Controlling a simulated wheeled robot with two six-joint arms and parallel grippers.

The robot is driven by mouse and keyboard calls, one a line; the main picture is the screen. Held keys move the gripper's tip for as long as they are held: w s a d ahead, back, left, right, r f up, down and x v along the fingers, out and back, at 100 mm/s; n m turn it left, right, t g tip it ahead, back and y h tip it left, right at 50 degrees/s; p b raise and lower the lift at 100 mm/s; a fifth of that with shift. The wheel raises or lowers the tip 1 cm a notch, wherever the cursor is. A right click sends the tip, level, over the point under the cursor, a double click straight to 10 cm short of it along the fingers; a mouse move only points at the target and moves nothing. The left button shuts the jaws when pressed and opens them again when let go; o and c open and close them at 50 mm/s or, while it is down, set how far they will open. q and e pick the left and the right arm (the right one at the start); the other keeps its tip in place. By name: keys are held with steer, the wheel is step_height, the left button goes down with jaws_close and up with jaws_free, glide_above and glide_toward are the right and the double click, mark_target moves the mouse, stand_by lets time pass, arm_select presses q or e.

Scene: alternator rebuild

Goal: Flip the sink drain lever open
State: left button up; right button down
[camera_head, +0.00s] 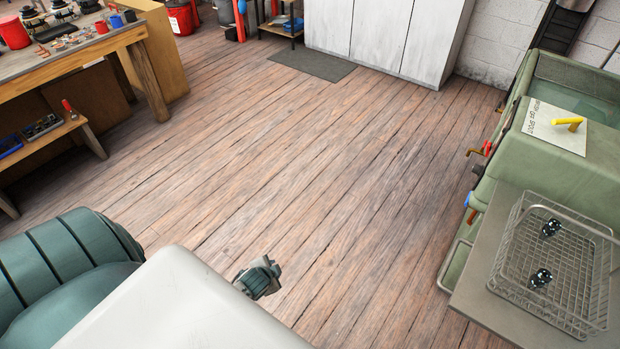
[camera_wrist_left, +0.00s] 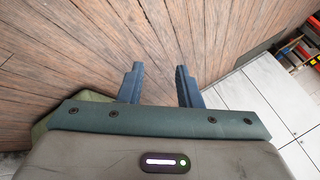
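The green parts-washer sink (camera_head: 560,165) stands at the right edge of the head view. A red-handled lever (camera_head: 487,148) sticks out of its left side on brass-coloured fittings. A blue handle (camera_head: 467,200) sits lower on the same side. I cannot tell for certain which is the drain lever. In the left wrist view, my left gripper (camera_wrist_left: 158,85) is open and empty, its two dark blue fingers apart above the wooden floor. Its fingers cannot be made out clearly in the head view. My right gripper is not seen.
A wire basket (camera_head: 505,262) with two dark parts stands on the grey shelf (camera_head: 480,285) beside the sink. A yellow handle (camera_head: 567,122) lies over a white sign. A workbench (camera_head: 75,67) is at upper left, a white cabinet (camera_head: 385,35) at the back. The floor between is clear.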

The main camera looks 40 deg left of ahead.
arm_select(q)
steer(key=s+d+f+n+g, duration=0.2)
steer(key=s+f, duration=0.5)
steer(key=s, duration=0.3)
steer(key=s+d+f+n+g+h, duration=0.1)
steer(key=s+d+f+n+g, duration=0.1)
steer(key=s+f, duration=0.6)
steer(key=s+d+f+n+g, duration=0.2)
steer(key=s+d+f, duration=0.2)
steer(key=s, duration=1)
step_height(320, 180, down, 3)
steer(key=shift+d+f+h, duration=0.15)
steer(key=shift+h, duration=0.15)
steer(key=shift+w, duration=0.1)
